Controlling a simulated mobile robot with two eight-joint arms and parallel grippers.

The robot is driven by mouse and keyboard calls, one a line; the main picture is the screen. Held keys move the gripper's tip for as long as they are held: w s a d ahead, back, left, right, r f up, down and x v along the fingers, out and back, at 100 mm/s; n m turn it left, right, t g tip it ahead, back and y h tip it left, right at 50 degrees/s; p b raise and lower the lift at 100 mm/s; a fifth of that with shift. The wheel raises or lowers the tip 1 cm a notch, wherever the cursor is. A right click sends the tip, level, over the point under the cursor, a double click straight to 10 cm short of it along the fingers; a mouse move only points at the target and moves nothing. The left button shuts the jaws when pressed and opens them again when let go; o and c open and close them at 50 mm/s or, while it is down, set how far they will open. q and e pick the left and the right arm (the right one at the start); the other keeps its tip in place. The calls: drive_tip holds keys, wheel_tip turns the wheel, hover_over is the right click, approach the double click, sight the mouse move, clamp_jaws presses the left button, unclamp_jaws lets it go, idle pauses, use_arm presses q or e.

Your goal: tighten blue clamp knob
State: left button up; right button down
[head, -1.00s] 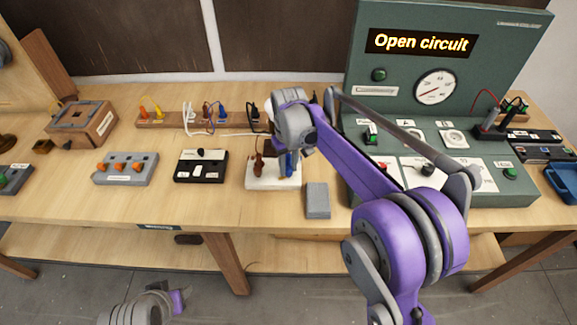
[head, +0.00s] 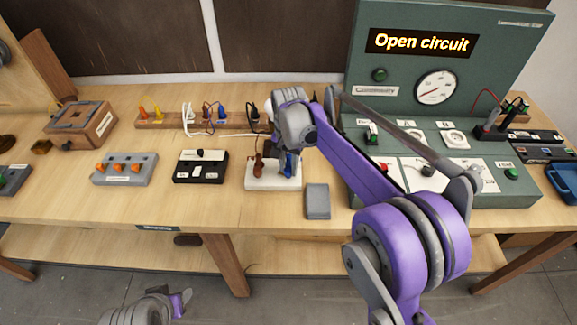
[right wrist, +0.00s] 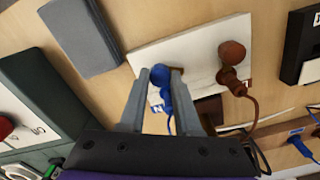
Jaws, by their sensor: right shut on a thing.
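The blue clamp knob (right wrist: 160,76) stands on a white block (right wrist: 198,50) in the right wrist view, with a blue wire leading off it. My right gripper (right wrist: 163,84) has one finger on each side of the blue knob and is shut on it. In the head view the blue knob (head: 289,166) shows just below my right gripper, whose fingertips are mostly hidden there. A brown-red knob (right wrist: 231,52) with a brown wire and plug is beside it on the same block. My left gripper (head: 180,301) hangs low at the bottom left, away from the table; its jaws are unclear.
A grey block (head: 317,201) lies right of the white block. A black switch box (head: 200,176) is on the left. The green test panel (head: 430,105) reads "Open circuit". A wooden rack (head: 172,121) with coloured plugs stands behind. Bare table lies in front.

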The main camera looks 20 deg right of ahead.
sight(289, 170)
drive_tip(key=m, duration=1.2)
drive_tip(key=shift+m, duration=0.4)
idle(0.3)
drive_tip(key=c, duration=0.9)
unclamp_jaws()
wheel_tip(289, 170, up, 11)
drive_tip(key=shift+s, duration=0.1)
